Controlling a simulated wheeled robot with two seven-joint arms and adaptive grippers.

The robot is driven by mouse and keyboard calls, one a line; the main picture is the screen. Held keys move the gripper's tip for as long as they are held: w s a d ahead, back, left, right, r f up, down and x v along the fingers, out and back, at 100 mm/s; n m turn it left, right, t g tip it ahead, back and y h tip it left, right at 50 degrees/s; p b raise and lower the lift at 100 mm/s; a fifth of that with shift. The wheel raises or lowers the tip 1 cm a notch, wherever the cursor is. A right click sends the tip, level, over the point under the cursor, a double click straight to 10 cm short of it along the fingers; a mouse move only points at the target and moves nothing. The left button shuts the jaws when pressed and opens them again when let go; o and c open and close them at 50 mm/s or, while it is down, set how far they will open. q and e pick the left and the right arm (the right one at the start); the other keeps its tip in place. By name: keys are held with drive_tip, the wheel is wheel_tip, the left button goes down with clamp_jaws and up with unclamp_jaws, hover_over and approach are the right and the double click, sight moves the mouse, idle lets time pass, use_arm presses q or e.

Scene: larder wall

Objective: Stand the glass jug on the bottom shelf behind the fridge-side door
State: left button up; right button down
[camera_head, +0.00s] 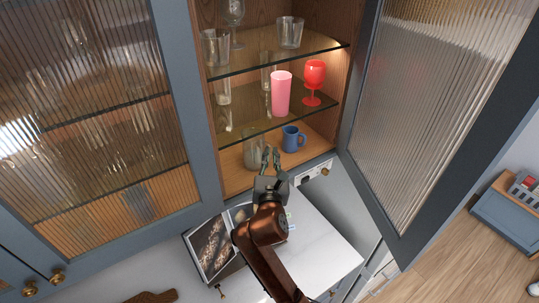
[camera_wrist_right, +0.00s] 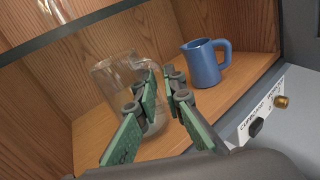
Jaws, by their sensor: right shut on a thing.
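The glass jug (camera_head: 252,152) is clear and stands on, or just above, the wooden bottom shelf (camera_head: 232,178) of the open cupboard; I cannot tell if its base touches. It also shows in the right wrist view (camera_wrist_right: 112,78), left of the fingers. My right gripper (camera_head: 271,158) reaches in from the front and is shut on the jug at its right side, probably at the handle, which the fingers hide. The fingers also show in the right wrist view (camera_wrist_right: 162,92). The fridge-side door (camera_head: 440,90), with ribbed glass, is swung open to the right. My left gripper is not in view.
A blue mug-like pitcher (camera_head: 292,138) stands right of the jug, close to my fingers; it shows in the wrist view (camera_wrist_right: 206,64). Glass shelves above hold a pink tumbler (camera_head: 281,93), a red goblet (camera_head: 314,80) and clear glasses. A white counter (camera_head: 320,245) lies below.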

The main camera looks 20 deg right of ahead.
drive_tip(key=c, duration=2.4)
unclamp_jaws()
drive_tip(key=shift+s+f, duration=0.1)
drive_tip(key=shift+s, duration=0.05)
drive_tip(key=shift+o, duration=1.8)
drive_tip(key=shift+s+a+r, duration=0.1)
drive_tip(key=shift+r, duration=0.1)
use_arm(q)
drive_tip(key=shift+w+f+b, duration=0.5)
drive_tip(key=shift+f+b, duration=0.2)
drive_tip(key=shift+b, duration=0.05)
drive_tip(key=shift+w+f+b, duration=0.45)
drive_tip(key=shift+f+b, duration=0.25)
use_arm(e)
drive_tip(key=v, duration=1.2)
